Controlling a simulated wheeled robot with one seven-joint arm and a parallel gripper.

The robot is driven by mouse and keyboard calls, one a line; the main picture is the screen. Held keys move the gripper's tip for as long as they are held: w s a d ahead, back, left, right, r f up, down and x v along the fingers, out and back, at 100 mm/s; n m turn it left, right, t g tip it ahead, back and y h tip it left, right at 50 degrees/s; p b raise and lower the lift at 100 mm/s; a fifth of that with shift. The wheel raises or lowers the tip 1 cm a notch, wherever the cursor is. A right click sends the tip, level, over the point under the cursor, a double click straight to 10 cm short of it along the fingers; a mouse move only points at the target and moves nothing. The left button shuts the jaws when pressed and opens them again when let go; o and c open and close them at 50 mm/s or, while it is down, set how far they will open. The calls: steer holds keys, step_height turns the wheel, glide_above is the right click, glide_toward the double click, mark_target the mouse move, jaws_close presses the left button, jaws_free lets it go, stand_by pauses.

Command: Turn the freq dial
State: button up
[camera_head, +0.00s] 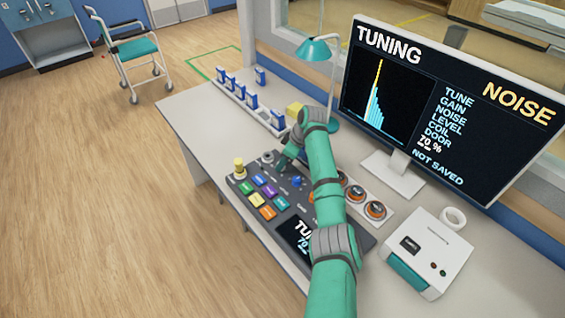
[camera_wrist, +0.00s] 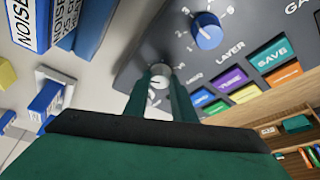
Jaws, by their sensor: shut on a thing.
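The freq dial (camera_wrist: 159,70) is a small pale grey knob near the edge of the dark control panel (camera_wrist: 133,72), beside a partly legible label. In the wrist view my gripper (camera_wrist: 159,80) points at it, with one green finger on each side, shut on the knob. In the head view my gripper (camera_head: 284,166) is low over the panel's far part, and the arm covers much of the panel. The monitor (camera_head: 437,112) reads TUNING, NOISE, 70 % and NOT SAVED, with a yellow line beside blue bars.
A blue knob (camera_wrist: 207,32) and several coloured buttons (camera_wrist: 232,78) are close to the dial. Blue-labelled blocks (camera_head: 237,88) stand in a row behind the panel. A teal lamp (camera_head: 314,48) and a white box (camera_head: 428,250) are also on the desk.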

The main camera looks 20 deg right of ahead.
steer(key=shift+s+d, duration=0.1)
steer(key=o, duration=1.1)
steer(key=shift+c, duration=0.2)
steer(key=v, duration=1)
steer(key=shift+r, duration=0.4)
steer(key=shift+d, duration=0.15)
